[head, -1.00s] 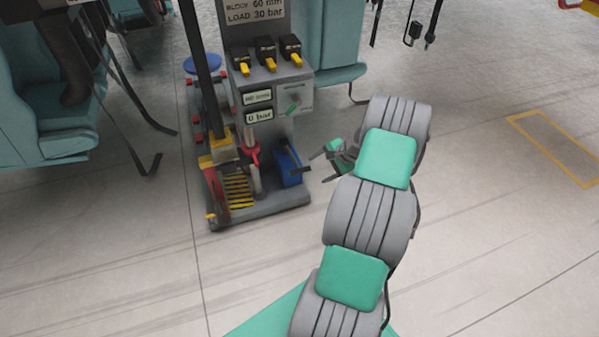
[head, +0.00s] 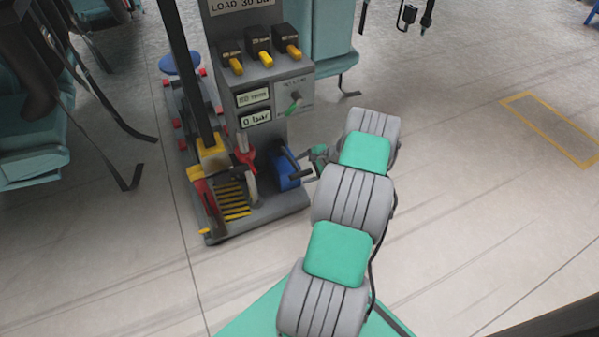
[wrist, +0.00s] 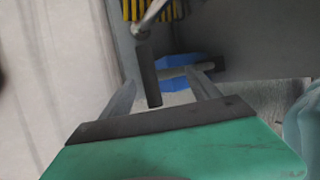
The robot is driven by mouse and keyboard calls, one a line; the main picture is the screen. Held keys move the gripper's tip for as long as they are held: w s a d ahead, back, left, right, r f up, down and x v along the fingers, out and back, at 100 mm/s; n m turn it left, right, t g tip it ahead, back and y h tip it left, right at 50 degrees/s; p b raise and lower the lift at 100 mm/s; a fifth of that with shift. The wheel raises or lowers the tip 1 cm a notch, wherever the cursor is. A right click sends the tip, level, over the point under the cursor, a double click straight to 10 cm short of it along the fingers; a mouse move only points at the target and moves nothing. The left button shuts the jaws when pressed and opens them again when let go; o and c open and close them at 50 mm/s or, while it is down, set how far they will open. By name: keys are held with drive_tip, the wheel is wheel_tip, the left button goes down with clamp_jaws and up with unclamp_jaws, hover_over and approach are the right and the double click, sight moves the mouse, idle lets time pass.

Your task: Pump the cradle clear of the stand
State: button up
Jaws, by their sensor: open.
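The grey test stand (head: 268,85) stands left of my arm. A blue pump body (head: 284,173) with a dark handle sits on its right side. My gripper (head: 308,162) is at the pump, partly hidden by my arm. In the wrist view my gripper (wrist: 162,92) is open, its fingers spread around the dark handle bar (wrist: 148,78), with no clear grip on it. The blue pump body (wrist: 178,68) shows behind. A yellow-and-black slatted part (head: 233,200) lies low in the stand's base; I cannot tell whether it is the cradle. The lower display (head: 256,118) appears to read 0 bar.
A red part (head: 246,158) stands by the mast. Teal seats (head: 35,150) with hanging straps are at left. Floor to the right is clear, with a yellow outline (head: 555,128).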

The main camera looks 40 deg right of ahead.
drive_tip(key=shift+x, duration=1)
drive_tip(key=shift+a, duration=0.1)
clamp_jaws()
